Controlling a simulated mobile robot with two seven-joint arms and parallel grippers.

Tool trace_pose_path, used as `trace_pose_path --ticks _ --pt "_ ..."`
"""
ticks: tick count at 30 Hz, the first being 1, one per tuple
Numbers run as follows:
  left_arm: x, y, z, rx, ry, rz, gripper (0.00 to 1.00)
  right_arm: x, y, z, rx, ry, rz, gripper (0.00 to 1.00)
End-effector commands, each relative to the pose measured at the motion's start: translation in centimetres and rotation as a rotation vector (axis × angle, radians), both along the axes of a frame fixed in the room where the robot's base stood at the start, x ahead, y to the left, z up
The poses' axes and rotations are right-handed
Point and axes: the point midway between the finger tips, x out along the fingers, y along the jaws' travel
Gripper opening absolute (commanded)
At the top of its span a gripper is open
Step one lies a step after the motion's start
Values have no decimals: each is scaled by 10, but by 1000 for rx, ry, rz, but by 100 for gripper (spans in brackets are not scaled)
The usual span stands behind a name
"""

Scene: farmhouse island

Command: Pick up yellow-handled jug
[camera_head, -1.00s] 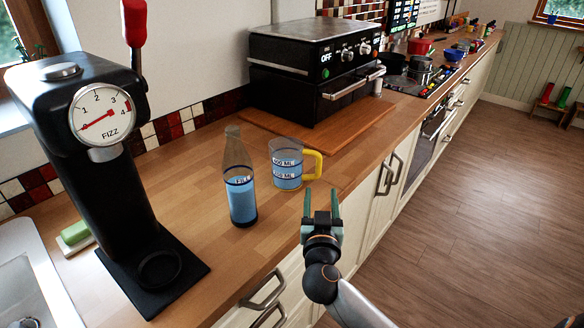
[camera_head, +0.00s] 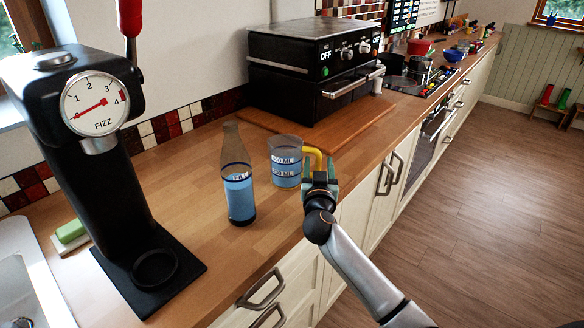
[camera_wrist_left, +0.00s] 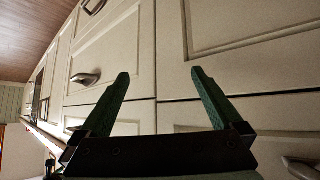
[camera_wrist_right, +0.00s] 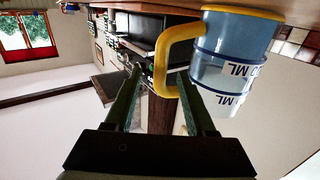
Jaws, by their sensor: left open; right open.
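The clear measuring jug (camera_head: 286,161) with blue liquid stands upright on the wooden counter, its yellow handle (camera_head: 313,154) on the right side. My right gripper (camera_head: 320,172) is at the handle, open. In the right wrist view the jug (camera_wrist_right: 232,62) appears upside down, and its yellow handle (camera_wrist_right: 163,62) lies ahead between the two green fingertips (camera_wrist_right: 158,82). I cannot tell from the head view whether the fingers touch the handle. My left gripper (camera_wrist_left: 160,80) is open and empty, facing cream cabinet drawers; it is not in the head view.
A bottle (camera_head: 238,182) with blue liquid stands just left of the jug. A black fizz machine (camera_head: 105,170) stands at the left. A wooden board (camera_head: 345,130) and black oven (camera_head: 312,75) are behind. Cream cabinets (camera_head: 352,215) drop below the counter edge.

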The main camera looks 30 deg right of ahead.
Motion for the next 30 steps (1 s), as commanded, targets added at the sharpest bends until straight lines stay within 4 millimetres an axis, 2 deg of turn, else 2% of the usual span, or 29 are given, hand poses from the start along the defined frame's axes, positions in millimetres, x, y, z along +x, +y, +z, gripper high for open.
trace_pose_path --ticks 5,19,30 --pt "0 0 0 -1 0 1 100 0 0 0 -1 1 0 54" --pt "0 0 0 -1 -1 1 100 -1 0 0 -1 1 0 2" --pt "0 0 1 0 -1 1 100 -1 0 0 -1 1 0 0"
